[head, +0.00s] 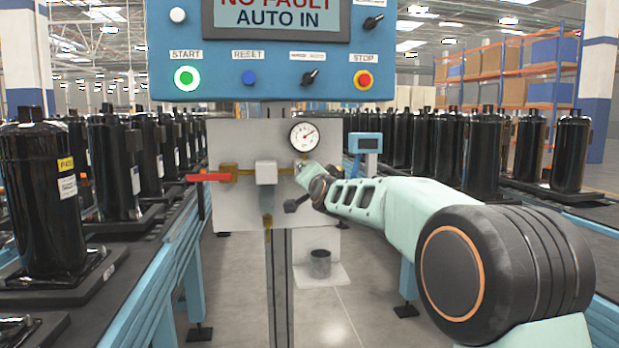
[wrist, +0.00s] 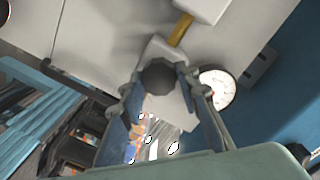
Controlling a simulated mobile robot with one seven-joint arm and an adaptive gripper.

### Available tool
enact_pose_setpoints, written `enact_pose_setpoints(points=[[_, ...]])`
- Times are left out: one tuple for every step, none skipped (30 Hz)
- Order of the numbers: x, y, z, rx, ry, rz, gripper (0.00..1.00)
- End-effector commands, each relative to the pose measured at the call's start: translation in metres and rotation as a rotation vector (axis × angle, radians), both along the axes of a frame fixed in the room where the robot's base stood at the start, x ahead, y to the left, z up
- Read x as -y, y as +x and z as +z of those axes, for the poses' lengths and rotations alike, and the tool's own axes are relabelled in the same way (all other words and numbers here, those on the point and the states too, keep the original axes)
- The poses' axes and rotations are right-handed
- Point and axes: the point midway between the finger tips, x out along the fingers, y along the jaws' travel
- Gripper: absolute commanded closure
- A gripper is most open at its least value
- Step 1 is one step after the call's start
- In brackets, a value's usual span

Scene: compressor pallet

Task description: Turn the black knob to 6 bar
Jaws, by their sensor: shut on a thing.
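The black knob (wrist: 159,76) shows in the wrist view as a dark round end on a pale grey regulator body (wrist: 166,52). My gripper (wrist: 160,84) has one finger on each side of the knob and is shut on it. In the head view my gripper (head: 312,184) is at the panel just below the gauge, and my wrist and fingers hide the knob there. The round white pressure gauge (head: 304,136) has a red needle pointing to the upper right; its numbers are too small to read. The gauge (wrist: 217,88) also shows right of the fingers in the wrist view.
A red lever (head: 208,177) and a white filter block (head: 266,172) sit left of the regulator on the grey panel (head: 232,140). A blue control box (head: 215,66) hangs above. Conveyors with black compressors (head: 45,190) stand on both sides.

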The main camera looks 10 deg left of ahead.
Motion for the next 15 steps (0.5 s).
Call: enact_pose_setpoints(points=[[-0.0001, -0.0001, 0.0011, 0.001, 0.0, 0.0, 0.95], [-0.0001, -0.0001, 0.0011, 0.002, -0.001, 0.0, 0.95], [-0.0001, -0.0001, 0.0012, 0.002, 0.0, -0.001, 0.95], [-0.0001, -0.0001, 0.0012, 0.002, -0.001, 0.0, 0.95], [-0.0001, -0.0001, 0.0012, 0.002, 0.0, -0.001, 0.69], [-0.0001, -0.0001, 0.0012, 0.002, 0.0, -0.001, 0.65], [-0.0001, -0.0001, 0.0011, 0.002, -0.001, 0.0, 0.62], [-0.0001, -0.0001, 0.0011, 0.002, -0.002, 0.0, 0.58], [0.0, -0.0001, 0.0009, 0.002, -0.002, 0.0, 0.54], [0.0, -0.0001, 0.0009, 0.002, -0.002, 0.0, 0.53], [0.0, -0.0001, 0.0008, 0.002, -0.002, 0.0, 0.53], [0.0, -0.0001, 0.0008, 0.002, -0.002, 0.0, 0.53], [0.0, -0.0001, 0.0006, 0.002, -0.002, 0.0, 0.53], [-0.0001, 0.0, 0.0006, 0.002, -0.002, 0.0, 0.53], [-0.0001, 0.0, 0.0005, 0.002, -0.002, 0.0, 0.53]])
